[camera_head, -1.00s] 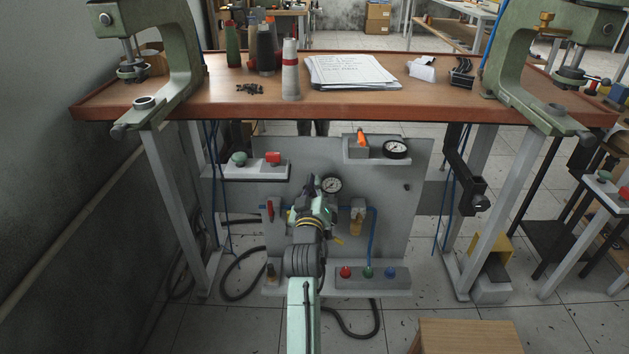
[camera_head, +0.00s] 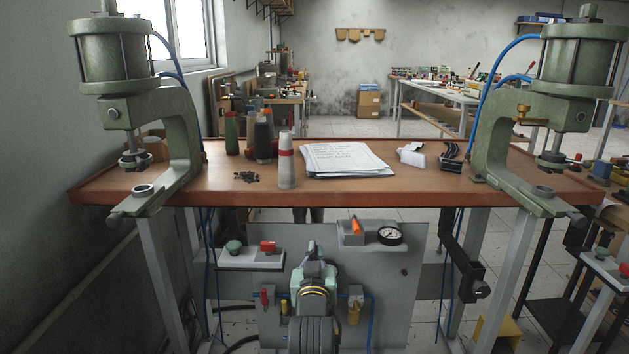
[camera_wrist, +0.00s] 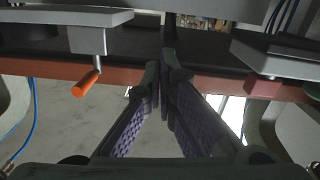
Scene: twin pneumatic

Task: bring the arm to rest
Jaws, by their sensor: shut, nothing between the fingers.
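My arm comes up from the bottom middle of the head view. My gripper (camera_head: 313,248) is in front of the grey panel (camera_head: 390,290) under the bench and covers part of it. In the wrist view its two purple-padded fingers (camera_wrist: 163,82) meet at the tips, with nothing between them. The picture appears upside down there. An orange lever (camera_wrist: 86,84) shows to the left of the fingertips and a red button (camera_wrist: 263,88) to the right, both apart from them.
The bench top (camera_head: 420,188) overhangs the panel. It carries a left press (camera_head: 150,130), a right press (camera_head: 530,130), bottles (camera_head: 286,165) and papers (camera_head: 345,160). The panel bears the orange lever (camera_head: 356,226), a gauge (camera_head: 389,235) and a red button (camera_head: 267,246).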

